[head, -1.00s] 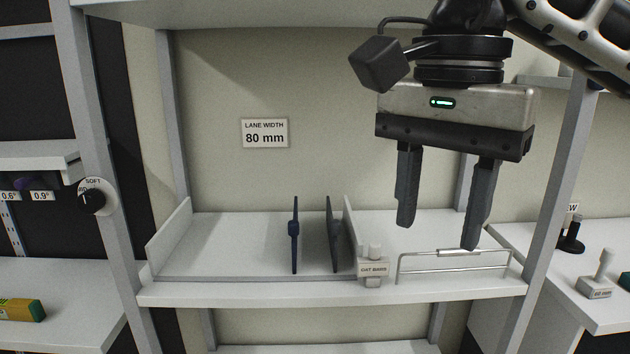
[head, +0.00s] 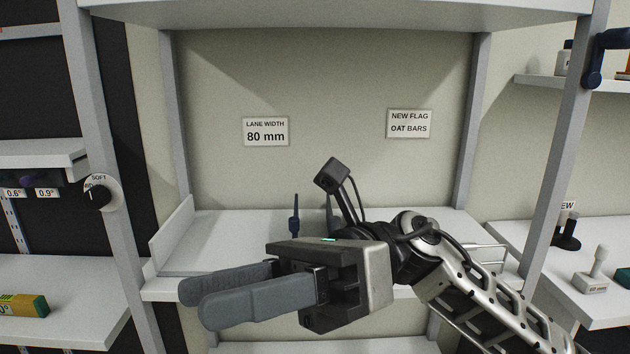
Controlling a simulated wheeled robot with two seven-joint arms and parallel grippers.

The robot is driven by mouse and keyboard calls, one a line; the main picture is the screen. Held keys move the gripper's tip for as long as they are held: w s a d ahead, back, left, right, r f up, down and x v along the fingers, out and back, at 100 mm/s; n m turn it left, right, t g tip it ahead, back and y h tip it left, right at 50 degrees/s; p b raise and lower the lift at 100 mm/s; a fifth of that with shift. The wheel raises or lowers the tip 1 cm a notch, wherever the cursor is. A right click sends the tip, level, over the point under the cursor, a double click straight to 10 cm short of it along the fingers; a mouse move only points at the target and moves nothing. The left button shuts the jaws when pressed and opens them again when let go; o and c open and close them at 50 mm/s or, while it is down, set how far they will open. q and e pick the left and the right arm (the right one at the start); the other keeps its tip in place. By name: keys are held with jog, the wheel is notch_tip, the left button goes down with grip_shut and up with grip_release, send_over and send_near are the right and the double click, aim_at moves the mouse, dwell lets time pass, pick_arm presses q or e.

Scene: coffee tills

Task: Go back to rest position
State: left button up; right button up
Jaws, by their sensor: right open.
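My right gripper (head: 232,292) is in the lower middle of the head view, with its arm coming in from the lower right. Its two grey fingers point left and stand apart, with nothing between them. It is in front of the middle shelf (head: 195,250) and hides much of the shelf's front edge. Behind it, the top of a thin dark blue divider (head: 294,214) shows, and a second divider is mostly hidden. My left gripper does not show.
A wire rail (head: 490,248) on the shelf is partly hidden by my right arm. A side table (head: 530,250) at the right holds a white stamp-like block (head: 592,283) and a dark stand (head: 567,236). A dial (head: 97,195) is on the left post. A yellow-green box (head: 22,305) lies at the lower left.

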jog(key=w+d+f+m+t+y, duration=0.15)
jog(key=w+m+t+y, duration=0.3)
jog(key=m+t, duration=0.45)
jog(key=w+d+f+m+t+y, duration=0.1)
jog(key=w+d+m+t+y, duration=0.1)
jog(key=w+m+t+y, duration=0.65)
jog(key=d+f+m+t+h, duration=0.4)
jog(key=f+m+t+h, duration=0.35)
jog(key=m, duration=0.55)
jog(key=d+f+m+t+h, duration=0.3)
jog(key=f+m+t+h, duration=0.2)
jog(key=f+m+h, duration=0.45)
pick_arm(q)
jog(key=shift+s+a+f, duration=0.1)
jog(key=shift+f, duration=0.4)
pick_arm(e)
jog(key=s+d+f+m+g+h, duration=0.4)
jog(key=s+f+m, duration=0.2)
jog(key=f, duration=0.5)
jog(key=s+d+f+m+g+h, duration=0.3)
jog(key=s+d+f+m+h, duration=0.2)
jog(key=f, duration=0.7)
jog(key=s+m, duration=0.2)
jog(key=m, duration=0.1)
jog(key=shift+d+g, duration=0.15)
jog(key=shift+g, duration=0.25)
